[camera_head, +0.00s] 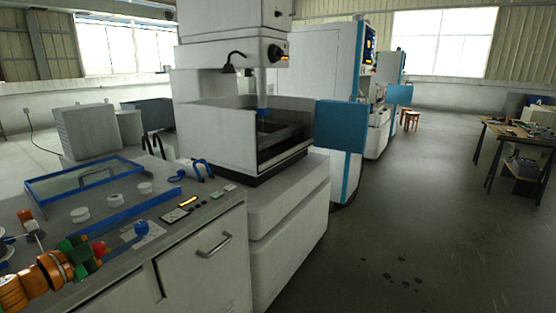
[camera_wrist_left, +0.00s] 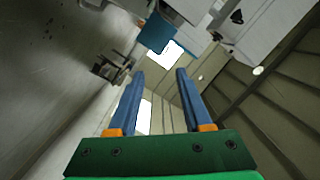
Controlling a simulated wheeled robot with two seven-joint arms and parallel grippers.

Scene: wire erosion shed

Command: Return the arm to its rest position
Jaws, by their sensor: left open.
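My left arm, orange, comes in at the lower left of the head view. Its green left gripper (camera_head: 86,251) is above the near left part of the grey worktop (camera_head: 150,250). In the left wrist view the two blue fingers of the left gripper (camera_wrist_left: 160,73) stand apart with nothing between them. That view is tilted and looks out across the shed toward a window and wall. My right gripper is in neither view.
A blue-framed glass panel (camera_head: 85,180) and white round pieces (camera_head: 115,200) are farther back. The erosion machine (camera_head: 215,135) stands beyond. Open floor (camera_head: 410,220) lies right, before a table (camera_head: 520,135).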

